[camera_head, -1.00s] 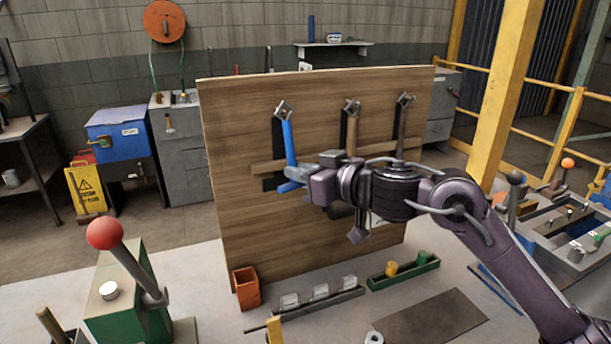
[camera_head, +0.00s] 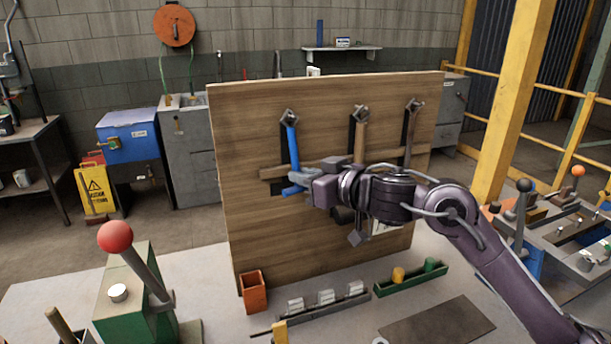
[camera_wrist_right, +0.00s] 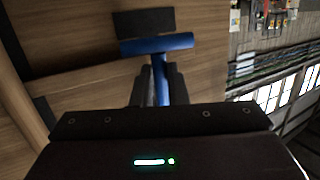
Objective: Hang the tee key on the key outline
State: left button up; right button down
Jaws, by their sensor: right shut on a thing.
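My right gripper (camera_head: 302,181) is shut on the blue tee key, close in front of the wooden board (camera_head: 245,130). In the right wrist view the key's blue crossbar (camera_wrist_right: 157,43) lies just beyond the fingers and its stem is between them. In the head view a blue end (camera_head: 292,190) shows at the fingertips. A blue upright shaft (camera_head: 292,148) rises above to a grey square head; the gripper hides whether they join. Black outlines (camera_head: 283,138) lie behind the tools; a black patch (camera_wrist_right: 145,22) shows beyond the crossbar. My left gripper is not in view.
A brown tool (camera_head: 361,135) and a dark tool (camera_head: 411,130) hang to the right. A wooden rail (camera_head: 272,173) crosses the board. An orange bin (camera_head: 253,292), a green tray (camera_head: 410,281) and a red-knobbed lever (camera_head: 115,237) stand in front.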

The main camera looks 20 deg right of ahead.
jog(key=c, duration=1.3)
grip_release()
jog(key=shift+c, duration=0.2)
jog(key=b+v, duration=0.1)
jog(key=v, duration=0.6)
jog(key=shift+s+b, duration=0.35)
jog(key=shift+b, duration=0.05)
